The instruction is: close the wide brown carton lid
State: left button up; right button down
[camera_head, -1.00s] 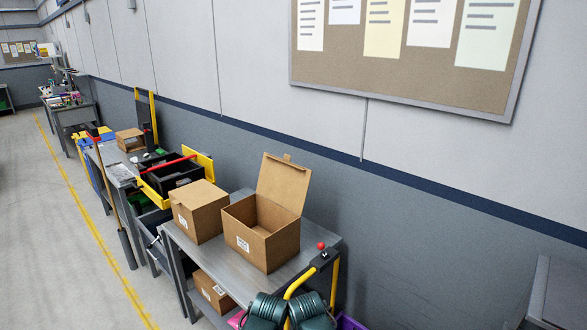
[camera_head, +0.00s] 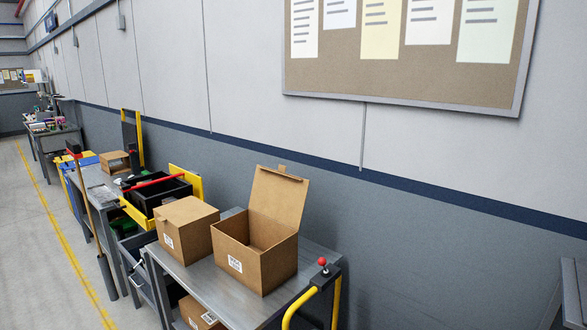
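The wide brown carton (camera_head: 262,262) stands on a grey metal table (camera_head: 221,301), with a white label on its front. Its lid (camera_head: 277,197) is open and stands up from the back edge, leaning slightly back, with a small tab at the top. The inside of the carton partly shows and looks empty. A second brown carton (camera_head: 187,228) stands close to its left and is closed. Neither of my grippers is in view.
A yellow bar with a red knob (camera_head: 322,262) rises at the table's right end. A black crate (camera_head: 158,193) with yellow parts stands beyond the closed carton. Another carton (camera_head: 198,315) sits below the tabletop. The grey wall runs behind; open floor lies left.

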aim_at(280, 196)
jog(key=i+j+z, duration=0.25)
jog(key=i+j, duration=0.2)
jog(key=j, duration=0.2)
jog(key=i+j+z, duration=0.3)
jog(key=j, duration=0.4)
jog(key=i+j+z, duration=0.1)
jog(key=j, duration=0.25)
jog(key=i, duration=0.1)
